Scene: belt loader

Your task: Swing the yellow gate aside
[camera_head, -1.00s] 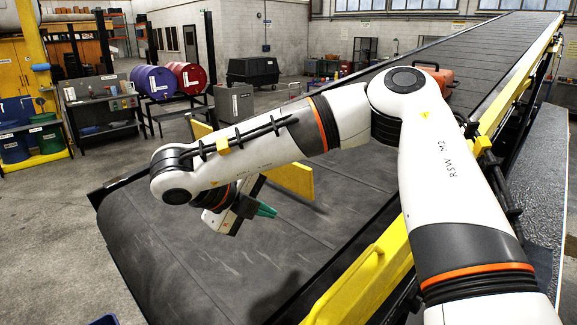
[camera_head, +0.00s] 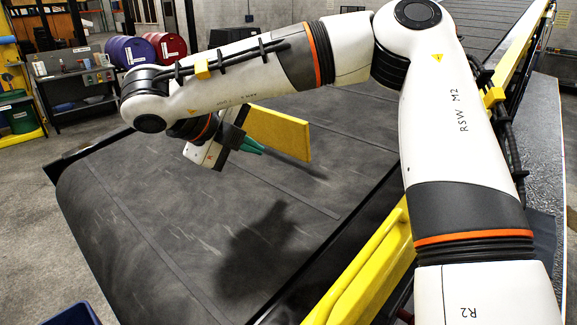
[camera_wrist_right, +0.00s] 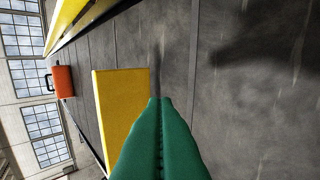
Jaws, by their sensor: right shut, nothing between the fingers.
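The yellow gate (camera_head: 278,132) is a flat panel standing over the dark belt (camera_head: 180,220), partly hidden behind my right arm in the head view. In the right wrist view the gate (camera_wrist_right: 120,108) stands just left of the fingers. My right gripper (camera_head: 262,152) has green fingers, shut and empty, close by the gate's near face and low over the belt. My left gripper is not in view.
A yellow side rail (camera_head: 365,275) runs along the belt's right edge, under my right arm. An orange case (camera_wrist_right: 63,82) sits further up the belt. A blue bin (camera_head: 75,315) is at the lower left. The near part of the belt is clear.

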